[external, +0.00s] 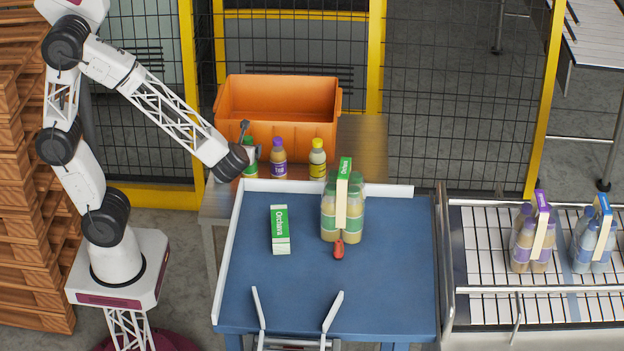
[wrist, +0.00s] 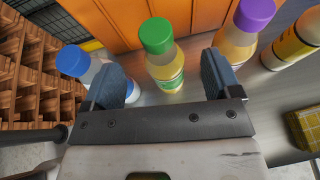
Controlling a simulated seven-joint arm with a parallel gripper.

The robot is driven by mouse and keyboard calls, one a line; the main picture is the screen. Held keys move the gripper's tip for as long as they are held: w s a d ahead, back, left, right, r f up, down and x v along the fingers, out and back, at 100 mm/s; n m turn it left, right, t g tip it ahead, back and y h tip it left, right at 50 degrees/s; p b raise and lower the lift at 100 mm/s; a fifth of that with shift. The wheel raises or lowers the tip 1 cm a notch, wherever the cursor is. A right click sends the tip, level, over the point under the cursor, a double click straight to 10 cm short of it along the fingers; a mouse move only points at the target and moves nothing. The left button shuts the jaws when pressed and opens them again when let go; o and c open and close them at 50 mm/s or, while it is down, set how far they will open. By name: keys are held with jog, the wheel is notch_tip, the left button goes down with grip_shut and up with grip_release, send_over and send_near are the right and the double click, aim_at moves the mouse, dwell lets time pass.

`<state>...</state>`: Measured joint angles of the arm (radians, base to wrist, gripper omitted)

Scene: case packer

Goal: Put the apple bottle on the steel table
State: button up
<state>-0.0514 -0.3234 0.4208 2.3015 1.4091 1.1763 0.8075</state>
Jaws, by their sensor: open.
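A green-capped bottle (external: 249,150) with pale yellow juice, which looks like the apple bottle, stands upright on the steel table (external: 365,145) in front of an orange crate. Its label is too small to read. In the wrist view the green-capped bottle (wrist: 162,60) shows between the two fingers. My gripper (external: 250,140) is open at this bottle, partly covering it in the external view. In the wrist view the gripper (wrist: 163,80) has a finger on each side of it, with visible gaps. Whether the fingers touch it lower down cannot be told.
A purple-capped bottle (external: 278,158) and a yellow-capped bottle (external: 317,158) stand to the right; a blue-capped bottle (wrist: 78,68) is close left. The orange crate (external: 278,120) is behind. The blue table (external: 385,290) holds a carton (external: 280,230) and a bottle pack (external: 328,218).

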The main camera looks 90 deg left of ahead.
jog(key=shift+r, duration=1.45)
jog(key=shift+s+d+n, duration=0.15)
jog(key=shift+s+n, duration=0.15)
jog(key=shift+s, duration=0.1)
jog(key=s+d+r+n+t+h, duration=0.1)
jog(key=s+d+r+n+h, duration=0.2)
jog(key=s+d+n+h, duration=1)
jog(key=s+d+n, duration=0.1)
jog(key=d+n, duration=0.4)
jog(key=shift+s+d+h, duration=0.3)
jog(key=shift+s, duration=0.05)
